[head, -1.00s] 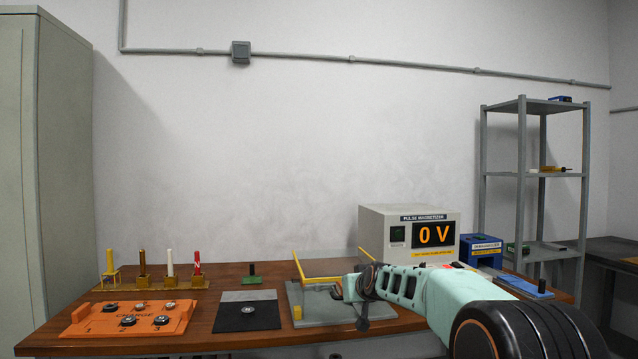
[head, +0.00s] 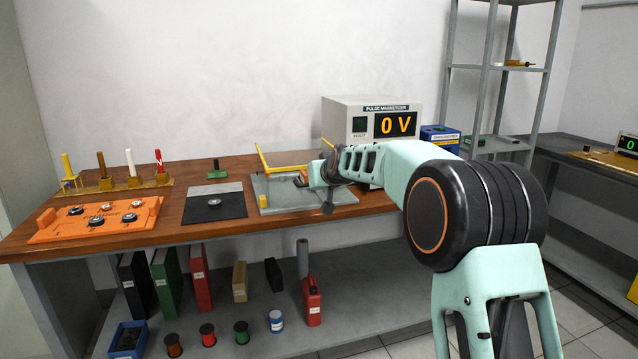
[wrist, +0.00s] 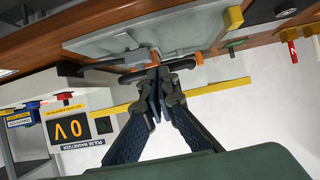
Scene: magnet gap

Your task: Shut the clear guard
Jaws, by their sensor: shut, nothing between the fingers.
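The clear guard (head: 285,171), a see-through panel with yellow edging, stands raised and tilted at the back of a grey fixture (head: 262,190). Its yellow edge (wrist: 105,110) also crosses the wrist view, behind my fingers. My gripper (head: 302,181) is shut and empty, just above the fixture and near the guard's right part. In the wrist view my closed fingers (wrist: 156,92) point at the fixture's grey plate (wrist: 150,38), by dark curved parts and small orange pieces. I cannot tell whether they touch the guard. My forearm hides the fixture's right side in part.
The pulse magnetizer (head: 350,112), reading 0 V, stands behind my gripper. To the left are a black pad (head: 215,210), an orange tray (head: 60,225) with several round pieces and a rack of coloured handles (head: 105,187). A shelf unit (head: 485,80) stands at the right.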

